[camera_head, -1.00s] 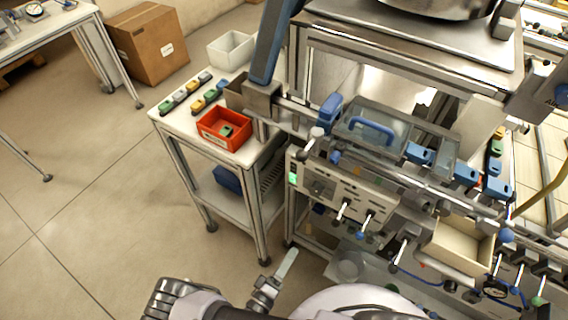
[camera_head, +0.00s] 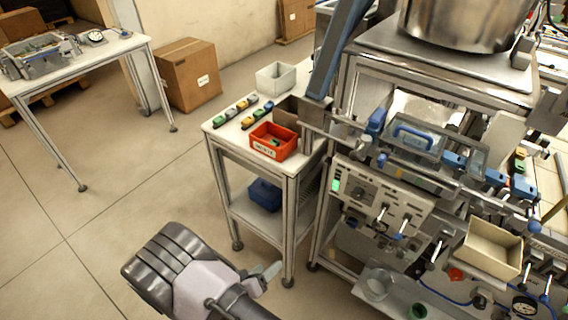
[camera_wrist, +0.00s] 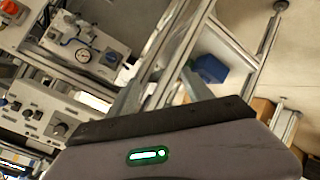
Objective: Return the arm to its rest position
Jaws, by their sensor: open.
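My arm shows at the lower left of the head view, its dark grey and pale wrist parts over the floor. My gripper (camera_head: 266,275) is partly hidden behind the wrist; a pale finger shows beside the lower shelf legs of the small cart. In the wrist view, the gripper body with a green light fills the bottom. The gripper is open, and I see nothing held in it.
A cart (camera_head: 222,137) holds a red bin (camera_head: 273,142), a white bin (camera_head: 277,77) and several coloured blocks. A machine with a control panel (camera_head: 378,200) stands at right. A table (camera_head: 100,58) and cardboard box (camera_head: 187,76) stand at back left. Floor at left is clear.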

